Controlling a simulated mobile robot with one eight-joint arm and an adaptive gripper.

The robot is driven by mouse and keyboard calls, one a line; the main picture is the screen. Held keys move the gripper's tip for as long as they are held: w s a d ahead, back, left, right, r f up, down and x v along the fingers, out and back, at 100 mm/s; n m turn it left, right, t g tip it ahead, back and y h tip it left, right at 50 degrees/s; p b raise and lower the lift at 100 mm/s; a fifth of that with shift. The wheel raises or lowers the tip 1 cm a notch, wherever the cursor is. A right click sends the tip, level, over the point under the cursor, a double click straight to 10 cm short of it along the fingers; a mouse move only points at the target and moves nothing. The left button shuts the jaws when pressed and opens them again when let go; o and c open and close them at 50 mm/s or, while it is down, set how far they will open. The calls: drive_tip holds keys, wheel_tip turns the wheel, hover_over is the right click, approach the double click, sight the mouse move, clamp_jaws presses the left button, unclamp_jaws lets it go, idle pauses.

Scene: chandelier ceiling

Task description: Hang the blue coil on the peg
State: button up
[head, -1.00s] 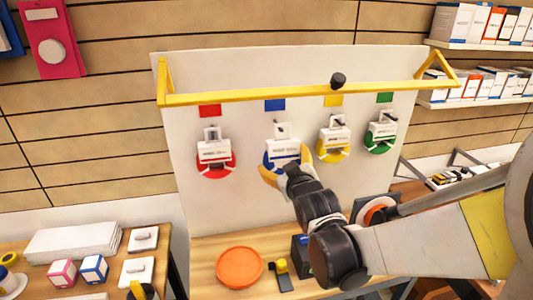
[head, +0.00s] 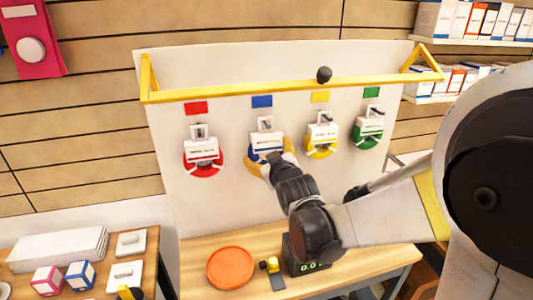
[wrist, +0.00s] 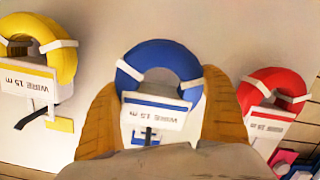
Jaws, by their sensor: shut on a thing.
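The blue coil (head: 258,155) has a white label card with a holed tab on top (head: 266,140). It hangs upright against the white board, below a blue square (head: 262,101). My gripper (head: 270,163) is shut on it from below. In the wrist view, which is upside down, the yellow fingers of my gripper (wrist: 160,88) flank the blue coil (wrist: 150,55). The dark peg (wrist: 149,135) shows at the tab of the card. I cannot tell whether the peg passes through the hole.
A red coil (head: 188,158), a yellow coil (head: 322,152) and a green coil (head: 367,142) hang beside it. A yellow rail (head: 230,92) juts out above. An orange dish (head: 230,267) and a scale (head: 308,266) stand on the bench below.

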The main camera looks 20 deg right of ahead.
idle(0.4)
drive_tip(key=o, duration=1.1)
drive_tip(key=shift+o, duration=0.2)
drive_tip(key=shift+s, duration=0.1)
drive_tip(key=s+r, duration=0.2)
drive_tip(key=s, duration=1)
drive_tip(key=s+f+m+g+b, duration=0.2)
drive_tip(key=s+f+g, duration=0.2)
drive_tip(key=s, duration=0.5)
drive_tip(key=s+f+m+g+b, duration=0.2)
drive_tip(key=s+f+g, duration=0.3)
drive_tip(key=s+f, duration=0.4)
drive_tip(key=shift+s, duration=0.35)
